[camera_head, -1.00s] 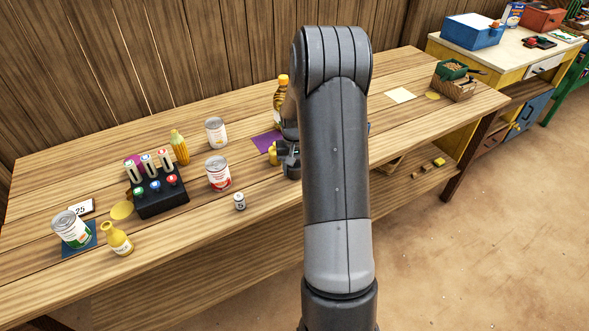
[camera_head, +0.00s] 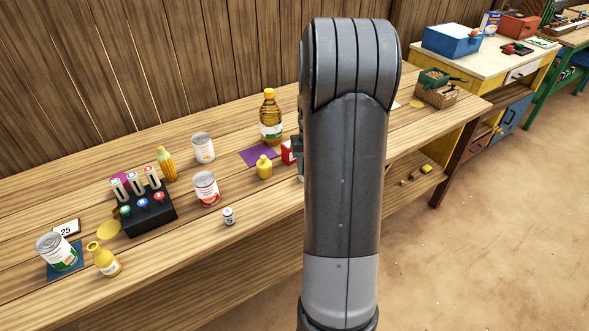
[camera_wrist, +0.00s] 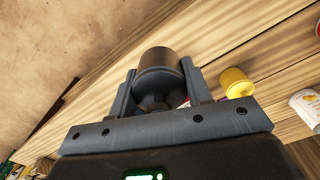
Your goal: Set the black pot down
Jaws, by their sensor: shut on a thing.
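The black pot (camera_wrist: 163,62) is dark and rounded, and shows in the wrist view between the two fingers of my gripper (camera_wrist: 158,88). The fingers are shut on it, one on each side. The tabletop (camera_wrist: 235,45) and its front edge lie behind it. I cannot tell whether the pot touches the wood. In the head view my own arm hides the pot and nearly all of the gripper.
Cans, a small jar (camera_head: 229,216) and a black rack (camera_head: 150,216) stand further left. Bare wood lies between.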

